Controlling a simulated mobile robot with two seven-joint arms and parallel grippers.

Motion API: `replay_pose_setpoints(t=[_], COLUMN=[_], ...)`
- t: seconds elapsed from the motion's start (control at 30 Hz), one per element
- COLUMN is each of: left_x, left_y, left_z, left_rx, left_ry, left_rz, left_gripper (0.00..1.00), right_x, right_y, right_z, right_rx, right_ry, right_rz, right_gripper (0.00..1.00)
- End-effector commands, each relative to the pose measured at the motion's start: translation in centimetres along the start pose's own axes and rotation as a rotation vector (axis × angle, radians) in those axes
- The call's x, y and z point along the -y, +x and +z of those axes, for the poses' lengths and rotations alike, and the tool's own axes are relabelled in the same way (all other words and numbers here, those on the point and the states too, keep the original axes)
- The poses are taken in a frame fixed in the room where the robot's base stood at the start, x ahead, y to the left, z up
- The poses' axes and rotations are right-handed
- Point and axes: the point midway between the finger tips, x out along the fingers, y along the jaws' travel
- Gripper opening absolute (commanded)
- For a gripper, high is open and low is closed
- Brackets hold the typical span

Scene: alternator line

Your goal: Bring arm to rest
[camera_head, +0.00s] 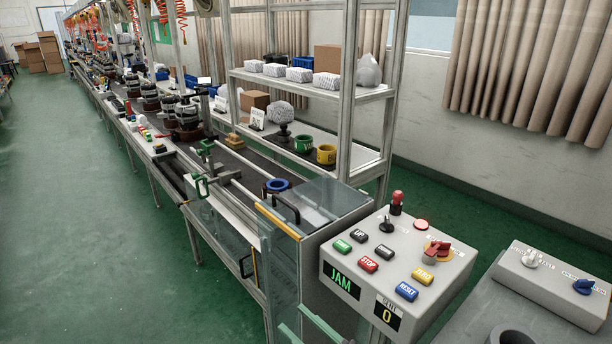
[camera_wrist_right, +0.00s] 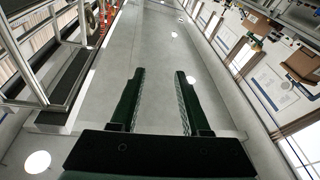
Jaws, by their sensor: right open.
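My right gripper (camera_head: 291,317) shows at the bottom edge of the head view as two pale green fingers, in front of the clear guard at the line's near end and left of the control box. In the right wrist view my right gripper (camera_wrist_right: 159,72) has its two dark green fingers apart, with nothing between them. Beyond them is a pale grey surface with bright round spots. Most of my right arm is hidden below the frame. My left gripper is in neither view.
A control box (camera_head: 375,235) with coloured buttons and a "JAM" display stands close on the right. Green floor (camera_head: 80,230) is clear at left.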

Motion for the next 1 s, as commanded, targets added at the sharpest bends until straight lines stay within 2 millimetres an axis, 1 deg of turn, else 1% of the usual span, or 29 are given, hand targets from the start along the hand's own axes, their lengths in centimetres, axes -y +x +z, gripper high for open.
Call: replay_pose_setpoints(t=[0.03, 0.07, 0.13, 0.17, 0.2, 0.23, 0.27, 0.3, 0.37, 0.4, 0.5, 0.6, 0.7, 1.0], left_x=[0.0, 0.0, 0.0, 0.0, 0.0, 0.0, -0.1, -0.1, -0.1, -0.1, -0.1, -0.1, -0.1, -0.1], left_y=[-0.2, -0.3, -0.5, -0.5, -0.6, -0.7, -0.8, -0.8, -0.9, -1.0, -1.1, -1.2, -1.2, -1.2], left_z=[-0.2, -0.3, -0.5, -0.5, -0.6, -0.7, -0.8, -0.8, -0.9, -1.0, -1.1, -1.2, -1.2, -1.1], left_rx=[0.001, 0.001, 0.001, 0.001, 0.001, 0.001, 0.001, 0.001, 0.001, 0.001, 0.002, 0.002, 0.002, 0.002], left_ry=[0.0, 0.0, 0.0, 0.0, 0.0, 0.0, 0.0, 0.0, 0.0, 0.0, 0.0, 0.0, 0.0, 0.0], left_rz=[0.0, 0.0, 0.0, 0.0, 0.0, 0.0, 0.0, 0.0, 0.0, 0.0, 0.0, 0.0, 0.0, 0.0], left_gripper=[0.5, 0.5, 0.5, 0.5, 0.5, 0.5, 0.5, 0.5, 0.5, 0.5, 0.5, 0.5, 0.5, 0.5], right_x=[-0.7, -1.2, -1.9, -2.1, -2.1, -1.9, -1.6, -1.1, 0.0, 0.8, 2.8, 4.1, 4.7, 4.8], right_y=[-1.9, -3.0, -6.3, -7.8, -10.1, -11.8, -13.6, -16.0, -19.4, -21.5, -25.6, -28.1, -29.1, -29.2], right_z=[1.4, 2.4, 4.9, 6.0, 7.4, 8.5, 9.5, 10.7, 12.2, 12.9, 14.1, 14.6, 14.8, 14.9], right_rx=[0.065, 0.108, 0.224, 0.277, 0.354, 0.414, 0.474, 0.555, 0.667, 0.736, 0.868, 0.947, 0.981, 0.985], right_ry=[0.045, 0.065, 0.113, 0.135, 0.163, 0.186, 0.208, 0.236, 0.279, 0.304, 0.357, 0.388, 0.402, 0.403], right_rz=[0.099, 0.154, 0.274, 0.319, 0.374, 0.409, 0.441, 0.476, 0.513, 0.529, 0.548, 0.549, 0.546, 0.545], right_gripper=[0.46, 0.46, 0.46, 0.46, 0.46, 0.46, 0.46, 0.46, 0.46, 0.46, 0.46, 0.46, 0.46, 0.46])
